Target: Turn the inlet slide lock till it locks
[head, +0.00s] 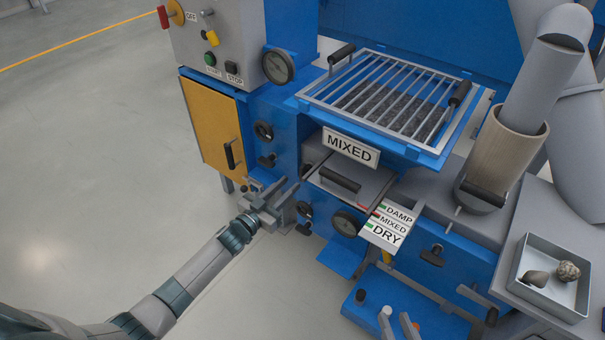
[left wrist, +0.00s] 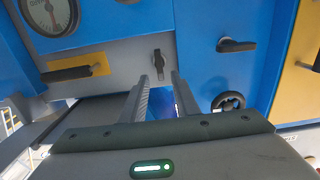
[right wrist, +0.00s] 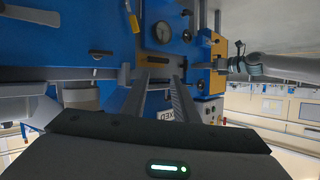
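In the left wrist view, a small black turn lever (left wrist: 158,62) sits on a grey plate. I take it for the inlet slide lock, though no label shows on it. It lies just beyond the fingertips of my left gripper (left wrist: 160,82), in line with the gap between them. The fingers are apart with nothing seen between them. In the head view my left gripper (head: 282,198) is at the machine's front, left of the gauge, and hides part of that area. My right gripper (head: 398,322) is low at the picture's bottom, open and empty in the right wrist view (right wrist: 160,82).
A second black lever (left wrist: 236,45) and a black handwheel (left wrist: 229,100) are close by on the blue panel. The gauge (head: 346,222), grey slide with black handle (head: 340,180) and DAMP/MIXED/DRY plate (head: 388,226) lie right of my left gripper. Open floor is at left.

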